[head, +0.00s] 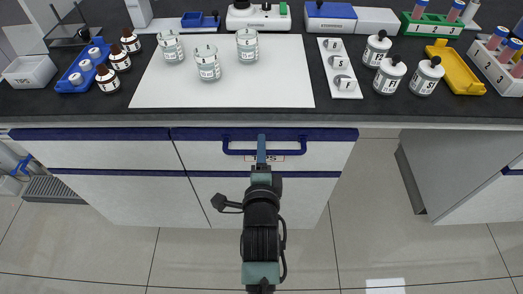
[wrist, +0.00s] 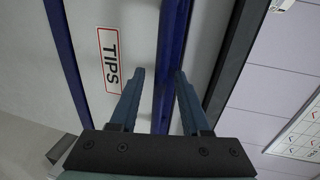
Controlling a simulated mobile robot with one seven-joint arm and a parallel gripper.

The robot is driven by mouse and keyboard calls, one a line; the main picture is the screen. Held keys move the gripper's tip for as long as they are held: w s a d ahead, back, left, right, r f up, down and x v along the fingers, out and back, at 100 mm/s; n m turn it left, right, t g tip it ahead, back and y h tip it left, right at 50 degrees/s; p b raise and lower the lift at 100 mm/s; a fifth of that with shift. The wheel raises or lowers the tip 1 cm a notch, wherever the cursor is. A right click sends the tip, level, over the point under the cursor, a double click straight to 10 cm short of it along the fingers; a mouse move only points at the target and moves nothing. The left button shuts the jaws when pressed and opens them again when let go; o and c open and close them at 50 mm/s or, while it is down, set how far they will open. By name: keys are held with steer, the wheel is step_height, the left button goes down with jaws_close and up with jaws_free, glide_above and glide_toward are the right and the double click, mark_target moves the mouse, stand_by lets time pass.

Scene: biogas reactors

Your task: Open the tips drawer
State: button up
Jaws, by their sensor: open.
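The tips drawer (head: 210,155) is a white front with a blue top strip, under the counter in the head view. It looks closed, level with the drawer to its left. Its blue bar handle (head: 238,152) also shows in the wrist view (wrist: 173,50). The red-framed TIPS label (wrist: 109,60) is beside the handle; in the head view my arm partly covers it. My gripper (head: 262,145) is at the middle of the handle. In the wrist view my gripper (wrist: 160,85) is open, with the handle bar running between its two fingers. I cannot tell whether either finger touches it.
The dark countertop (head: 130,100) overhangs the drawers and carries glass jars, bottles and racks. Another white drawer front (head: 100,154) is to the left. An open gap and a grey cabinet side (head: 440,165) are to the right. The tiled floor (head: 370,240) in front is clear.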

jaws_close()
stand_by(1.3)
